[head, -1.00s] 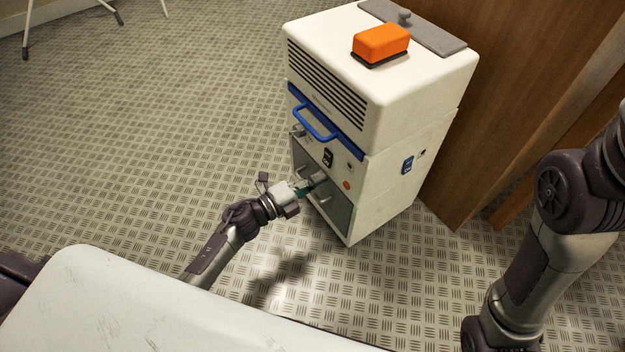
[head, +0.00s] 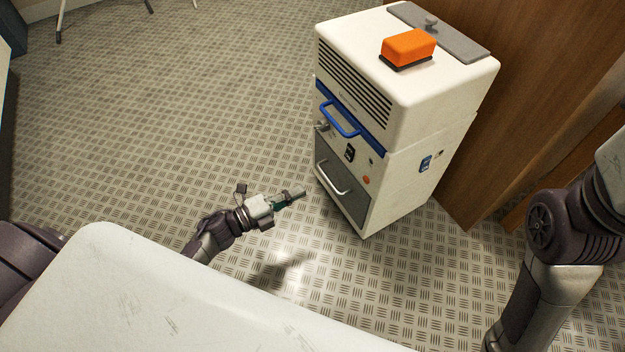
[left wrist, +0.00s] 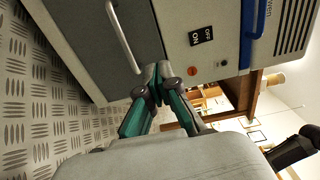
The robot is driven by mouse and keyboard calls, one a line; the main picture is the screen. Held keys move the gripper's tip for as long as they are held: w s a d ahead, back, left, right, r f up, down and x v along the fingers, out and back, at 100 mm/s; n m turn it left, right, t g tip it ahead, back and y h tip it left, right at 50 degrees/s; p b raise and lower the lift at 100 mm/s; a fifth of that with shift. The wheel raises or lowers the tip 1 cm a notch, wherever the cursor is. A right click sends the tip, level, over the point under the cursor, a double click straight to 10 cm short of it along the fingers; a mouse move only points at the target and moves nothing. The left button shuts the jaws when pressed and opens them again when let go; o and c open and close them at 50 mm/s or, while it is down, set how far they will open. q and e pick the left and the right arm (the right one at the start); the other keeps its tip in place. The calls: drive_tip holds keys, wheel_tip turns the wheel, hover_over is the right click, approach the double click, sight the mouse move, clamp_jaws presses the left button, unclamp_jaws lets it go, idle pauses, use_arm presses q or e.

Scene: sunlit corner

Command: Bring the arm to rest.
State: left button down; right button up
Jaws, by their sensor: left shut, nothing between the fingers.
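My left gripper (head: 297,193) is in the middle of the head view, shut and empty, above the metal floor. It is a little to the left of the white oven cabinet (head: 420,165), with a gap to its front in that view. In the left wrist view its fingertips (left wrist: 157,78) meet in front of the cabinet's lower grey door (left wrist: 85,35). My right arm shows at the right edge of the head view, but its gripper is out of the picture.
The cabinet front has a blue handle (head: 341,119) and a lower metal handle (head: 334,179). An orange block (head: 408,46) with a dark base sits on its top, next to a grey plate (head: 455,40). A wooden panel (head: 530,90) stands behind.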

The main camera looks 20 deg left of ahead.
use_arm(q)
drive_tip(key=shift+s+a, duration=0.45)
drive_tip(key=shift+s, duration=0.1)
